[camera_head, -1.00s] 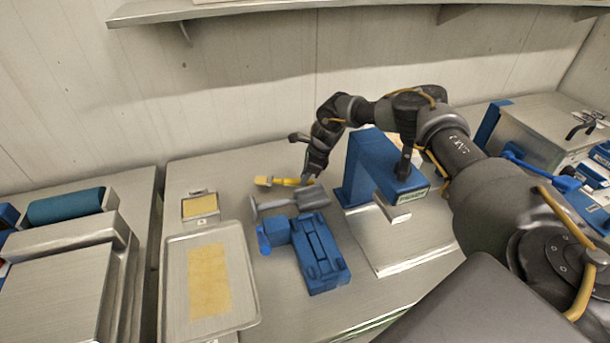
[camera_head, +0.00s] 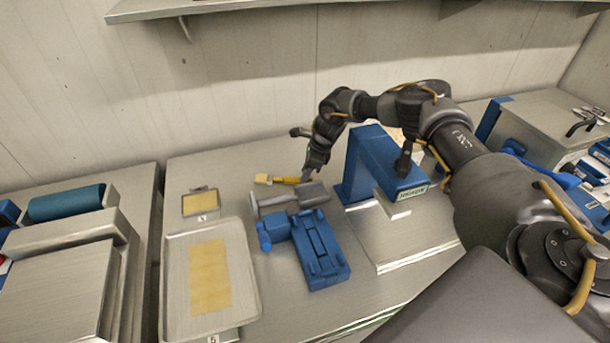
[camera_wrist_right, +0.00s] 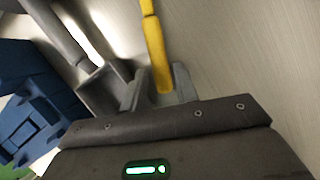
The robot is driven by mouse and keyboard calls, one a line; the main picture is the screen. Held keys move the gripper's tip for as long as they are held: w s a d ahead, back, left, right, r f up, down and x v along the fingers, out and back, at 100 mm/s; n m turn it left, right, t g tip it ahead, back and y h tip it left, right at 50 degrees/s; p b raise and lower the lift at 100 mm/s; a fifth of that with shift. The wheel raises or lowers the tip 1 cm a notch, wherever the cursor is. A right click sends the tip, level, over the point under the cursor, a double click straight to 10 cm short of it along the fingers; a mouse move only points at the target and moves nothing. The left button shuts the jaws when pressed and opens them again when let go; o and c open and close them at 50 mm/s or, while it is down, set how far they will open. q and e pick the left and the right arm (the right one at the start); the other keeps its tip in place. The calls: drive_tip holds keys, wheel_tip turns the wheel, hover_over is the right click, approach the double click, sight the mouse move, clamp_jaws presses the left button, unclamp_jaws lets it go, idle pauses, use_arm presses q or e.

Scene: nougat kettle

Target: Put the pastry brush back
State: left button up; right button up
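The pastry brush (camera_head: 264,179) lies on the steel table beyond the scoop, its pale bristle end to the left and its yellow handle to the right. My right gripper (camera_head: 311,172) is low at the handle's right end. In the right wrist view the yellow handle (camera_wrist_right: 155,45) runs down between the two fingers of my right gripper (camera_wrist_right: 162,88). The fingers stand on both sides of it, with a small gap showing, so they look partly open. Contact is hard to tell. My left gripper is not in view.
A grey metal scoop (camera_head: 300,197) lies just in front of the brush, and a blue device (camera_head: 320,255) in front of that. A blue press-like stand (camera_head: 365,170) rises right of the gripper. A tray (camera_head: 247,270) and a small scale-like plate (camera_head: 201,214) are at left.

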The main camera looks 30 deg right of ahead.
drive_tip(key=b+v, duration=0.3)
drive_tip(key=v, duration=0.7)
drive_tip(key=shift+r, duration=0.25)
